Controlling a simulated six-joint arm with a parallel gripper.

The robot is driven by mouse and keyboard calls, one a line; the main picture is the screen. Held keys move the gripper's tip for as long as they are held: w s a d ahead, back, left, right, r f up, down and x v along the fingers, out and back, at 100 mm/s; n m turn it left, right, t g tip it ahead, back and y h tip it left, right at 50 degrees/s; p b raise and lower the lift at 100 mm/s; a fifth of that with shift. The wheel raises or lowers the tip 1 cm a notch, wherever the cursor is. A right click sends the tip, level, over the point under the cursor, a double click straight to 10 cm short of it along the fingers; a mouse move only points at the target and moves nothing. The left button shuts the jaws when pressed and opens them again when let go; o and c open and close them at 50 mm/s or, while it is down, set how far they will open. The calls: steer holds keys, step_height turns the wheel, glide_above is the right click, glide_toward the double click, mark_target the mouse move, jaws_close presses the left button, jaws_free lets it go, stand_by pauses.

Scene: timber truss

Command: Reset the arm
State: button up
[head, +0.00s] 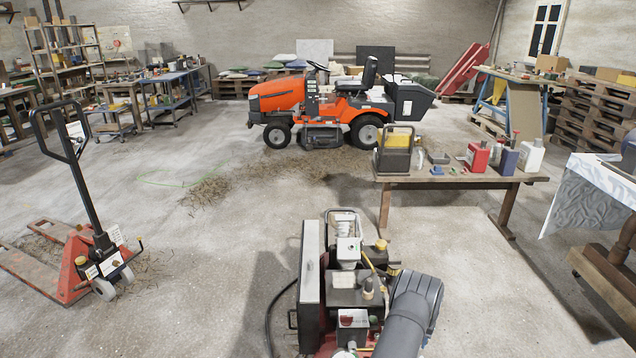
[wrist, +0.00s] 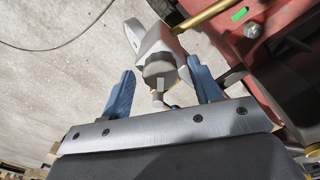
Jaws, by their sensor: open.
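My gripper (wrist: 161,68) shows in the wrist view with two blue fingers spread apart. It is open. A pale grey and white part with a darker round end (wrist: 158,68) shows between and beyond the fingers; I cannot tell whether they touch it. Red bodywork (wrist: 245,45) with a brass-coloured rod is at the right of that view. In the head view my dark grey arm (head: 408,310) is at the bottom, right beside a machine (head: 348,297) with a grey panel, yellow caps and hoses. My fingers are hidden in the head view.
A wooden table (head: 462,178) with bottles and a yellow-fronted box stands ahead right. An orange ride-on mower (head: 275,96) is behind it. A red pallet truck (head: 75,265) stands left. A sheet-draped bench (head: 588,195) is at right. The concrete floor between is mostly open, with straw patches.

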steer(key=n, duration=0.4)
steer(key=shift+r, duration=0.35)
stand_by(0.8)
step_height(320, 180, up, 16)
steer(key=r+n, duration=0.1)
steer(key=n, duration=0.3)
step_height(320, 180, down, 18)
steer(key=shift+r, duration=0.15)
steer(key=shift+c, duration=0.3)
steer(key=shift+d, duration=0.1)
steer(key=c, duration=0.9)
